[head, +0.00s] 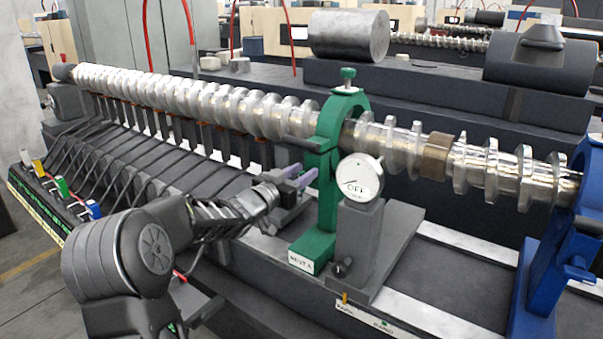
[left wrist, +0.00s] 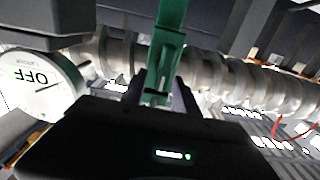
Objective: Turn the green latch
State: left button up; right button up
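A green ring stand (head: 326,185) encloses the metal shaft (head: 210,103) and has a green knob (head: 348,77) on top. A dark bar juts left from the stand's side; I cannot tell which part is the latch. My left gripper (head: 297,175) is just left of the stand, below the shaft, with its two purple-grey fingertips apart. In the left wrist view the stand's green upright (left wrist: 170,45) comes down toward the space between the dark fingers (left wrist: 158,92). I cannot tell whether they touch it. My right gripper is not in view.
A dial gauge (head: 359,177) reading OFF stands on a grey block right of the green stand. A blue stand (head: 552,255) holds the shaft's right end. Several coloured tags (head: 62,187) line the left edge. A grey cylinder (head: 349,35) lies behind the shaft.

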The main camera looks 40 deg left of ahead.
pick_arm(q)
grip_shut()
dwell(0.3)
